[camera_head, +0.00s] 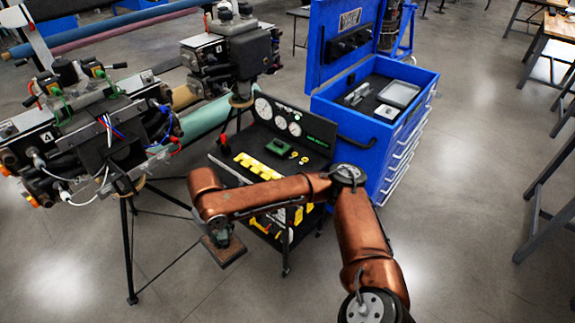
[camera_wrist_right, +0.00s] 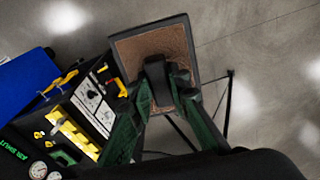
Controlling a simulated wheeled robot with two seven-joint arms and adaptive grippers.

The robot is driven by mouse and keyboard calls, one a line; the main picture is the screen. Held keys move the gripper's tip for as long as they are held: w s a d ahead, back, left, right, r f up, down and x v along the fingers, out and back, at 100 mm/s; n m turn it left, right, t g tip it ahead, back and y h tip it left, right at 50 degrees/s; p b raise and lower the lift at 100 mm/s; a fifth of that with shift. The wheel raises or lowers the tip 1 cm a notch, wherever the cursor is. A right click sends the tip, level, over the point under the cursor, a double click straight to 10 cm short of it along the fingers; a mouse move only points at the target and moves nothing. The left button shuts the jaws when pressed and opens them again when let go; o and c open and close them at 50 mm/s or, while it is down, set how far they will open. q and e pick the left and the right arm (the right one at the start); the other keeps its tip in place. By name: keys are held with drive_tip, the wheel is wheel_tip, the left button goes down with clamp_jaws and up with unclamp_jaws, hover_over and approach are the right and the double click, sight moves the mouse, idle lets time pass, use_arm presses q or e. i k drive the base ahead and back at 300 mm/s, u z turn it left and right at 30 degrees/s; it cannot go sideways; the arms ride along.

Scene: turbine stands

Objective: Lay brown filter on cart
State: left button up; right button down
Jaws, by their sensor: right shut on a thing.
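The brown filter (camera_head: 226,254) is a flat, square, dark-framed panel. My right gripper (camera_head: 217,233) is shut on it and holds it in the air just left of the black cart's front corner. In the right wrist view the filter's brown face (camera_wrist_right: 130,50) shows beyond the gripper fingers (camera_wrist_right: 160,88), which grip a dark block at its middle. The black cart (camera_head: 232,141) has a top shelf with yellow pieces and a gauge panel at its back. My right arm crosses in front and hides part of the cart. My left gripper is not in view.
A blue tool chest (camera_head: 372,150) with an open lid stands right of the cart. Turbine stands (camera_head: 90,130) with cables and tripod legs are at the left, close to the filter. A green block (camera_head: 281,147) and yellow pieces (camera_head: 258,167) occupy the cart top. Open floor lies in front.

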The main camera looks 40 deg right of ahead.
sight(286, 170)
drive_tip(key=z, duration=1.55)
drive_tip(key=i, duration=1.45)
drive_tip(key=u, duration=0.6)
drive_tip(key=i, duration=0.6)
drive_tip(key=u, duration=0.55)
